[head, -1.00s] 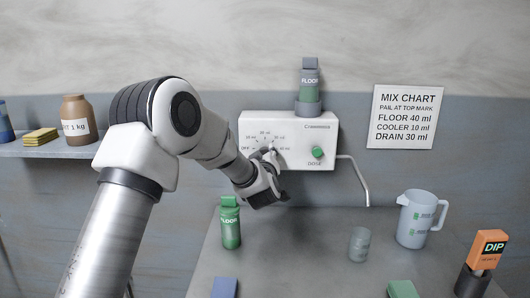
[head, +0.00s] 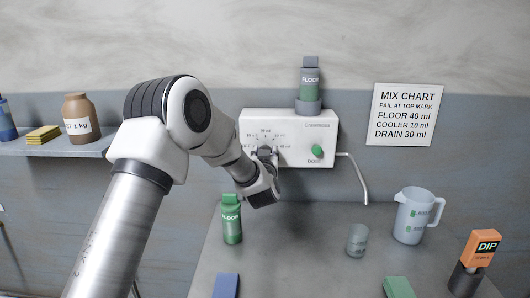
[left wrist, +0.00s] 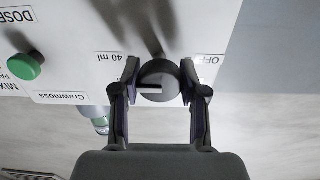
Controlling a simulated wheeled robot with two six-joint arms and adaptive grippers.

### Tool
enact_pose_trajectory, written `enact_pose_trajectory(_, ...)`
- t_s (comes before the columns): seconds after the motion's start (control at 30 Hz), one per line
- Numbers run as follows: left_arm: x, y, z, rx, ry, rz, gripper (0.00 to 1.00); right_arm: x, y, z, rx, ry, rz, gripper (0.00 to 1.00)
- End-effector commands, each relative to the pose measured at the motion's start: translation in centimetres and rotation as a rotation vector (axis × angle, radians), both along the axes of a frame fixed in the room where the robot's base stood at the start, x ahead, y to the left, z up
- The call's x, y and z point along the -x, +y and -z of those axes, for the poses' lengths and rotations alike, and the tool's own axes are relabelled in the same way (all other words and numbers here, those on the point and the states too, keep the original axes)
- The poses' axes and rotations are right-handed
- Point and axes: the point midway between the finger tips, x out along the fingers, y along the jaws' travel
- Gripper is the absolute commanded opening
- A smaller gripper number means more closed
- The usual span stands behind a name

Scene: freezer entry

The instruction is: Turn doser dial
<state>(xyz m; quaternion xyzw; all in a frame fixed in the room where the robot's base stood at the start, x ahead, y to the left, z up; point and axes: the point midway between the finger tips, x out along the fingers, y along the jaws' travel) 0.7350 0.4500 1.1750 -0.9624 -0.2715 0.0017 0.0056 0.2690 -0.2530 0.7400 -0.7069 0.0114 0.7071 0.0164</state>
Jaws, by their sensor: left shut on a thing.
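The white doser box (head: 300,125) is on the wall, with a scale of ml labels around its dial. The dark round dial (left wrist: 158,80) sits between the two fingers of my left gripper (left wrist: 158,92), which is shut on it. In the left wrist view, the dial's white mark points left, towards the side with the "40 ml" label (left wrist: 107,57); the "OFF" label is on the right. In the head view my left gripper (head: 265,157) reaches the dial and mostly hides it. The right gripper is not in view.
A green button (head: 317,151) is right of the dial, and a spout hangs beside the box. A FLOOR bottle (head: 309,80) stands on top. Below are a green bottle (head: 231,222), a cup (head: 357,240) and a jug (head: 413,216). A mix chart (head: 406,114) lists FLOOR 40 ml.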

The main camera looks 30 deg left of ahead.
Motion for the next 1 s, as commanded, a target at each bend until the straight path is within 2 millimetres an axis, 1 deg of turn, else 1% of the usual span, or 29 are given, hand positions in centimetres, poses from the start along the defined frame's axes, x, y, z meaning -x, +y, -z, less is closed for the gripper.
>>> enact_pose_trajectory(0.03, -0.1, 0.1, -0.5, -0.006, -0.008, -0.001, 0.08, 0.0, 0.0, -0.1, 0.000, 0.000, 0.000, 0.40)
enact_pose_trajectory(0.37, -0.1, 0.0, -0.4, -0.006, -0.007, -0.001, 0.08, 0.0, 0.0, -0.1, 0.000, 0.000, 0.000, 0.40)
enact_pose_trajectory(0.4, -0.1, 0.0, -0.4, -0.006, -0.006, -0.001, 0.53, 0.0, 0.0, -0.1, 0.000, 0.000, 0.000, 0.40)
enact_pose_trajectory(0.43, -0.1, 0.0, -0.4, -0.006, -0.006, -0.001, 0.64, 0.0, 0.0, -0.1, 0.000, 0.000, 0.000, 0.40)
enact_pose_trajectory(0.47, -0.1, 0.0, -0.3, -0.005, -0.005, -0.001, 0.68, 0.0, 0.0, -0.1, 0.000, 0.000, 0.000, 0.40)
enact_pose_trajectory(0.73, 0.0, 0.0, -0.1, -0.004, -0.001, 0.000, 0.68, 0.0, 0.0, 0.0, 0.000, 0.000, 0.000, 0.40)
enact_pose_trajectory(0.83, 0.4, -0.3, -0.1, -0.003, 0.001, 0.001, 0.68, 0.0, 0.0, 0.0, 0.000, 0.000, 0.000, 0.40)
enact_pose_trajectory(0.93, 1.7, -1.1, 0.0, -0.004, 0.003, 0.001, 0.68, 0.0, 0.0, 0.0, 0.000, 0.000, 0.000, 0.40)
enact_pose_trajectory(1.0, 3.1, -2.0, -0.1, -0.004, 0.003, 0.002, 0.68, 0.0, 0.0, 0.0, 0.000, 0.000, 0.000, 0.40)
